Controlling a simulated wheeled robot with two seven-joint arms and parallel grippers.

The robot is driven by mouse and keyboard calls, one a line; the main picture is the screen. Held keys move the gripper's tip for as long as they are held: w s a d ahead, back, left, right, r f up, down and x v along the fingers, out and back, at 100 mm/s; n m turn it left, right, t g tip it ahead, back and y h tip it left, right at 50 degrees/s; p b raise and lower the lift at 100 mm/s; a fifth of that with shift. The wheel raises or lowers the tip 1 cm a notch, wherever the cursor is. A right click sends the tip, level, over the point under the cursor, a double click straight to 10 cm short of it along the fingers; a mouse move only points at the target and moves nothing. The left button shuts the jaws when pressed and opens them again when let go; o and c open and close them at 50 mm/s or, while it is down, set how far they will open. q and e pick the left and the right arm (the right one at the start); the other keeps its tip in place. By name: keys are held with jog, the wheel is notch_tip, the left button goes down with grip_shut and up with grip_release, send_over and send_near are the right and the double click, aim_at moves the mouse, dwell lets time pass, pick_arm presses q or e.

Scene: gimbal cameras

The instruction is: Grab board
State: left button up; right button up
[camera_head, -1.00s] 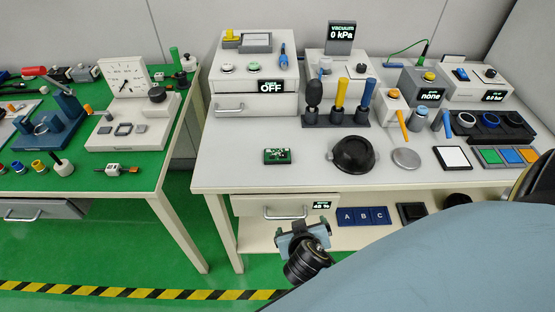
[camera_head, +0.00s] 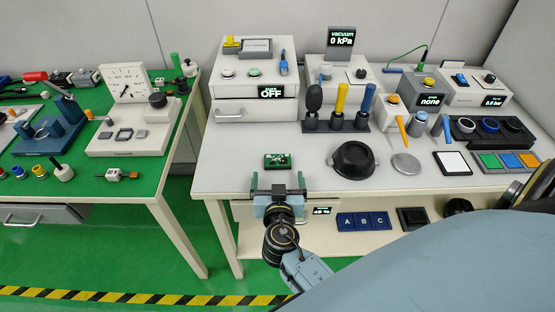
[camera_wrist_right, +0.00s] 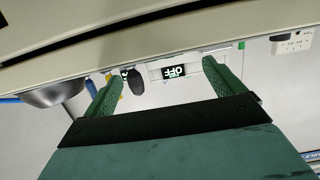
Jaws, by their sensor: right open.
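The board (camera_head: 277,160) is a small dark green rectangle with light markings, lying flat on the white table top (camera_head: 225,165) near its front edge. My right gripper (camera_head: 278,178) is open and empty, just in front of the board in the head view, with its two fingers spread and pointing toward the table. In the right wrist view the open fingers (camera_wrist_right: 155,82) have nothing between them, and I cannot make out the board there. My left gripper is not in view.
A black round dish (camera_head: 353,160) and a grey disc (camera_head: 405,164) lie right of the board. A drawer box (camera_head: 254,108) with an OFF display stands behind it. A holder with upright tools (camera_head: 336,124) is at the back. The table top around the board is clear.

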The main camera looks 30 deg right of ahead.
aim_at(277, 160)
jog(key=shift+x, duration=0.8)
jog(key=p+x, duration=0.1)
jog(key=x, duration=0.3)
jog(key=shift+w+r, duration=0.1)
jog(key=shift+r, duration=0.05)
jog(key=shift+w+d, duration=0.35)
jog(key=shift+w, duration=0.05)
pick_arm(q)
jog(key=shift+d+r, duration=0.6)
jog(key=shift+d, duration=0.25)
pick_arm(e)
jog(key=c, duration=1)
